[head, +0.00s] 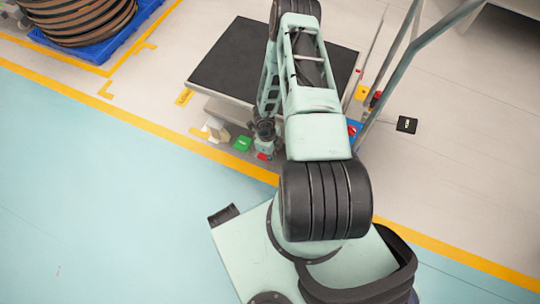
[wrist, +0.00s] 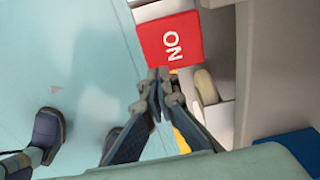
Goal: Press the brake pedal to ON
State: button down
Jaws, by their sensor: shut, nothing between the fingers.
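The red pedal with white ON lettering (wrist: 170,40) is at the top middle of the wrist view. In the head view a small red patch (head: 264,157), apparently the same pedal, shows just below my gripper. My gripper (wrist: 160,75) is shut and empty. Its fingertips overlap the lower edge of the red pedal in the wrist view; I cannot tell whether they touch it. In the head view my gripper (head: 265,132) is partly hidden by my arm. A green pedal (head: 243,143) lies just left of the red one in the head view.
A dark-topped platform (head: 235,62) stands behind the pedals. Grey rails (head: 400,60) rise at the right, near a small black box (head: 406,124). A wound reel on a blue pallet (head: 90,45) is at the top left. The teal floor (head: 90,190) is clear.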

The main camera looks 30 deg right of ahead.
jog(key=shift+s+d+f+b, duration=0.15)
jog(key=shift+f+b, duration=0.15)
jog(key=shift+f, duration=0.2)
jog(key=shift+s+d+f+b, duration=0.15)
jog(key=shift+f+b, duration=0.15)
jog(key=shift+f, duration=0.2)
notch_tip(320, 180, up, 14)
jog(key=s+d+p, duration=0.1)
jog(key=s+p, duration=0.1)
jog(key=p, duration=0.4)
jog(key=shift+s+d+f, duration=0.15)
jog(key=shift+s+d, duration=0.1)
jog(key=shift+d, duration=0.15)
